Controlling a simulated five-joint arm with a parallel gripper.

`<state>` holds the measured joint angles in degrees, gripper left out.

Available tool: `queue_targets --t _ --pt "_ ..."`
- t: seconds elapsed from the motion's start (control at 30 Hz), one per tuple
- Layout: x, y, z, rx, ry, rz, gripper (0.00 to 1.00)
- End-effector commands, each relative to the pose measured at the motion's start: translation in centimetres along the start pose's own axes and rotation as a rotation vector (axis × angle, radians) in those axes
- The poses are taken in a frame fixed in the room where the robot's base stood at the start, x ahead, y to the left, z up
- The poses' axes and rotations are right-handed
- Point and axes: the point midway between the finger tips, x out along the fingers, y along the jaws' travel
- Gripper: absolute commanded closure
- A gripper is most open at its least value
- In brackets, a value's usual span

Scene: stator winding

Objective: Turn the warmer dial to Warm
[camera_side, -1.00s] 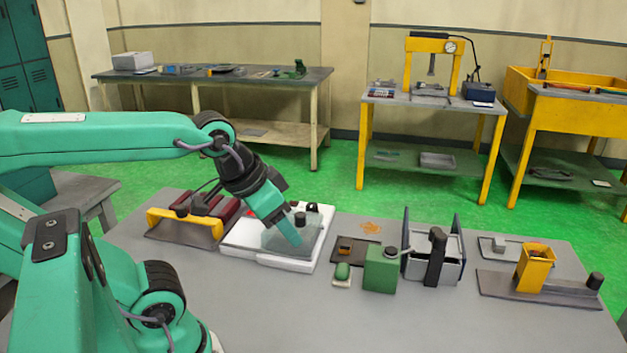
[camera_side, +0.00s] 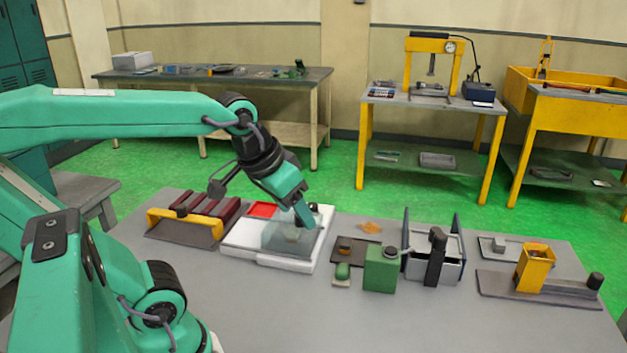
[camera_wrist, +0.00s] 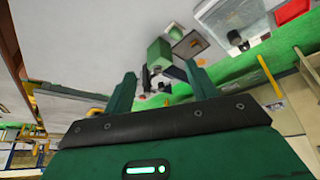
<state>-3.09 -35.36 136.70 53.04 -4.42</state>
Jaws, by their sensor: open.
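A low white unit (camera_side: 238,243), which looks like the warmer, sits at the left-middle of the bench with a grey translucent cover (camera_side: 280,238). A dark round knob (camera_side: 314,208) shows at its back right, partly behind my gripper (camera_side: 306,222). In the wrist view the white unit (camera_wrist: 203,10) is at the top right, with a black knob (camera_wrist: 234,37) at its edge. The dial's markings and setting are too small to read. My gripper, also in the wrist view (camera_wrist: 164,82), is open and empty, tilted above the unit and apart from the knob.
A red pad (camera_side: 263,209) lies at the unit's back left. A yellow-handled tray with dark red rolls (camera_side: 215,212) stands to the left. A green block (camera_side: 381,270) and a grey fixture (camera_side: 450,265) stand to the right. The front of the bench is clear.

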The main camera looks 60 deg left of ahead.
Motion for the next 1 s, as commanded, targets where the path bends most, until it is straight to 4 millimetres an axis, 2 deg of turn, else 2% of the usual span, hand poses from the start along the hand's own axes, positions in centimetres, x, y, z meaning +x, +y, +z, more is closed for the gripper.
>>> queue_targets --t 0.47,0.7,1.0 --pt "2.4 -4.3 -8.7 -0.335 -0.109 -0.075 0.43" --pt "4.8 -7.4 -12.4 -0.506 -0.157 -0.115 0.43" --pt "8.8 -12.3 -16.1 -0.721 -0.214 -0.168 0.43"
